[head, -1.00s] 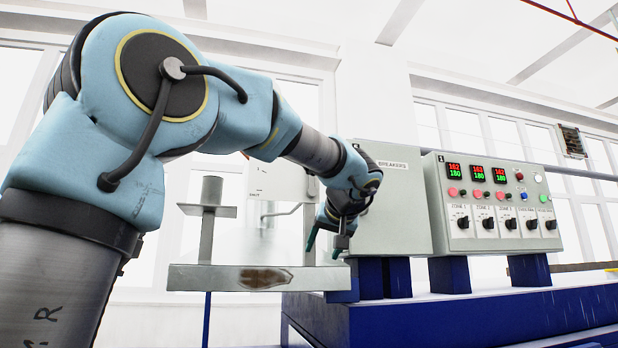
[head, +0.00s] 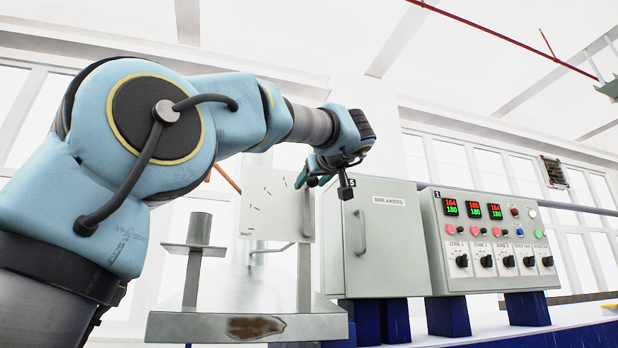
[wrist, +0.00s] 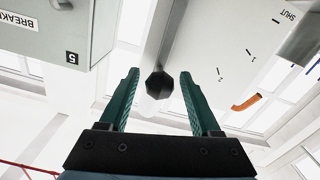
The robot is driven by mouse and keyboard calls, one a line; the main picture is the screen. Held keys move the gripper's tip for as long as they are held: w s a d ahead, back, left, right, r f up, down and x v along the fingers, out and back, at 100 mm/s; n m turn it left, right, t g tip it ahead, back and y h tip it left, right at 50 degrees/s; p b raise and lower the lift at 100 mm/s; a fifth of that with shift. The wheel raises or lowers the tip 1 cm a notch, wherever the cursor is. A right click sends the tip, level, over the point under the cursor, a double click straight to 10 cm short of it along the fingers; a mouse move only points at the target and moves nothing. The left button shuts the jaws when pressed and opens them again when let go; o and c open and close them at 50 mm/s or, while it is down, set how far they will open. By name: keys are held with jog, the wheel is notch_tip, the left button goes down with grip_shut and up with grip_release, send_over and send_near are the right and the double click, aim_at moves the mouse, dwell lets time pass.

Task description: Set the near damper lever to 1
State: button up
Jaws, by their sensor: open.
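The near damper lever (wrist: 160,35) is a grey bar ending in a dark faceted knob (wrist: 160,84) in the wrist view. My gripper (wrist: 160,74) has its two green fingers open, one on each side of the knob, with a gap visible on both sides. A pale dial plate (wrist: 235,45) with short tick marks and the word SHUT lies beside the bar. In the head view my gripper (head: 308,178) is at the upper right edge of the dial plate (head: 272,205). The lever's knob is hard to make out there against my gripper.
A grey breaker cabinet (head: 385,250) with a handle stands close right of my gripper. A control panel (head: 490,240) with displays and knobs is further right. An orange bar (wrist: 247,102) shows beyond the plate. A metal ledge with a post (head: 192,275) is at lower left.

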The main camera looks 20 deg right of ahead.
jog(key=shift+w+d+p, duration=0.15)
jog(key=shift+w+p, duration=0.15)
jog(key=shift+w, duration=0.8)
grip_shut()
dwell(0.7)
